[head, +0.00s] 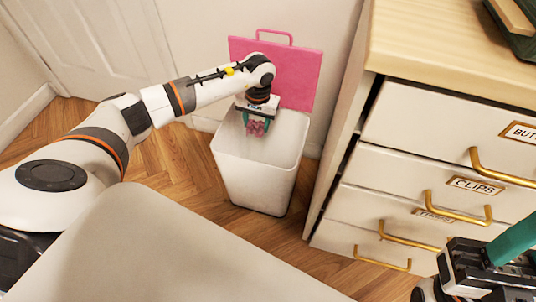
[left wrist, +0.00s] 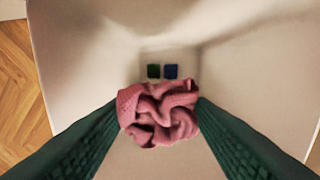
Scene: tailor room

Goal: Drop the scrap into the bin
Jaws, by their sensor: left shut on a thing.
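The scrap (left wrist: 160,112) is a crumpled pink cloth, held between the green fingers of my left gripper (head: 257,126). It shows small and pink in the head view (head: 256,129). My left gripper is over the bin's opening, pointing down, with the scrap at about rim level. In the left wrist view the bin's inner walls (left wrist: 85,50) surround the scrap.
A wooden-topped drawer cabinet (head: 425,158) with gold handles stands close to the right of the bin. Wooden floor (head: 175,165) is clear left of the bin.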

